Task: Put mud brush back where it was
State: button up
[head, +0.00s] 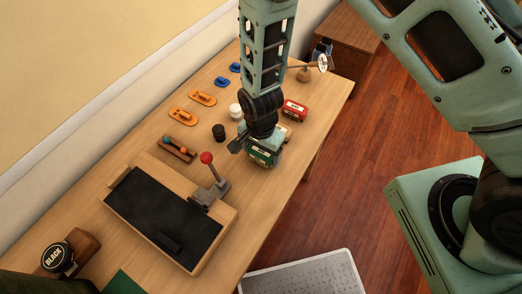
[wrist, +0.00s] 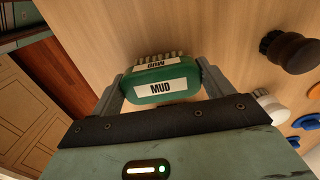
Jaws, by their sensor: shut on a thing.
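The mud brush (wrist: 158,90) is green with white MUD labels and pale bristles. In the wrist view it sits between the two fingers of my gripper (wrist: 160,92), which is shut on it. In the head view the brush (head: 263,156) shows under my gripper (head: 260,144), over the right side of the wooden bench (head: 150,151). I cannot tell whether the brush touches the bench top. A red brush (head: 295,109) with a white label stands just behind it.
A black-topped board with a red-knobbed lever (head: 207,158) is nearer. Orange (head: 183,117) and blue pieces lie along the wall side. A BLACK tin (head: 55,257) is front left.

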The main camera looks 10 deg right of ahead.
aim_at(261, 151)
jog(key=shift+f, duration=0.4)
jog(key=shift+f, duration=0.1)
jog(key=o, duration=1.1)
jog(key=shift+c, duration=0.2)
notch_tip(261, 151, up, 11)
jog(key=shift+w+r+b, duration=0.1)
jog(key=shift+r+b, duration=0.05)
jog(key=shift+b, duration=0.9)
jog(key=s+d+r+n, duration=0.2)
jog(key=s+r+n, duration=0.6)
jog(key=s+d+r+n, duration=0.3)
jog(key=s+r+n, duration=0.5)
jog(key=r, duration=0.1)
jog(key=shift+r+n+y, duration=0.15)
jog(key=shift+n+y, duration=0.15)
jog(key=shift+n, duration=0.1)
